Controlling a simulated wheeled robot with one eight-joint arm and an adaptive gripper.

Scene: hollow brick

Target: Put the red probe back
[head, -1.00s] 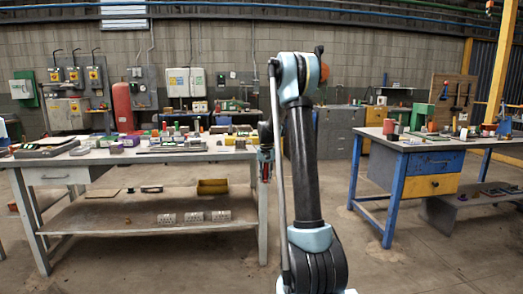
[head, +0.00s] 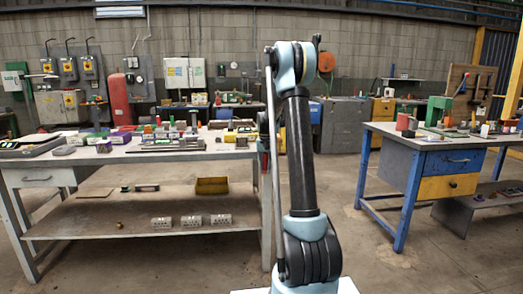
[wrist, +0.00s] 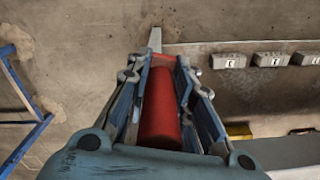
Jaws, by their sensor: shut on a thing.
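In the wrist view my gripper (wrist: 162,68) is shut on the red probe (wrist: 160,112), a red cylinder that lies lengthwise between the two fingers. Its near end is partly hidden by the gripper body. In the head view the gripper is mostly hidden behind my arm, beside the right end of the left workbench (head: 110,158). I cannot tell a place for the probe from these views.
Several grey labelled blocks, one being this block (wrist: 228,61), stand on the bench's lower shelf (head: 100,212), near a yellow bin (head: 212,186). Tools crowd the benchtop. A blue-framed table (head: 410,137) stands at the right. Floor (head: 375,225) between them is clear.

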